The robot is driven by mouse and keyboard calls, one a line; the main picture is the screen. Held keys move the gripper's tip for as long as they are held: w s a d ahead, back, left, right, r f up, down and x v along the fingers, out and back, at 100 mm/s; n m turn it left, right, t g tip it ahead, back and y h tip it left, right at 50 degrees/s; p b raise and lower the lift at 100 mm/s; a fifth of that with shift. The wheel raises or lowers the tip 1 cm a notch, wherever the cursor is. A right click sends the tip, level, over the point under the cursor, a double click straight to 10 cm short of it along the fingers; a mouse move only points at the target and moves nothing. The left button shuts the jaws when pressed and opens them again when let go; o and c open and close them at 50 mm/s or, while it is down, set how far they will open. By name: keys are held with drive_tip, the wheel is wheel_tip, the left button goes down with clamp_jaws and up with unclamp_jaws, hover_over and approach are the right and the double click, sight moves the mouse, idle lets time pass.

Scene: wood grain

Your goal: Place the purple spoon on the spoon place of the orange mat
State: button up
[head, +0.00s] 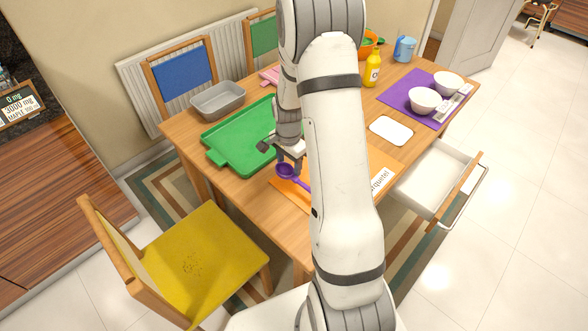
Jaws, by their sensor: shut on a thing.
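The purple spoon (286,171) shows below my gripper (291,164), its bowl at the left and its handle running down and right until my arm hides it. My gripper is shut on the spoon, over the left part of the orange mat (286,192). I cannot tell whether the spoon touches the mat. The mat lies near the front edge of the table, and my arm covers its middle. Its right part shows beyond my arm with a white printed label (380,180). The spoon place is not clearly visible.
A green tray (230,142) lies just left of my gripper, with a grey pan (218,100) behind. A purple mat (405,98) with white bowls (425,101) is at the right. An open drawer (435,178) juts out right; a yellow chair (200,258) stands in front.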

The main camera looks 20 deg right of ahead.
sight(289, 170)
drive_tip(key=shift+f, duration=1.65)
drive_tip(key=shift+f, duration=0.1)
drive_tip(key=shift+f, duration=0.15)
drive_tip(key=o, duration=1.2)
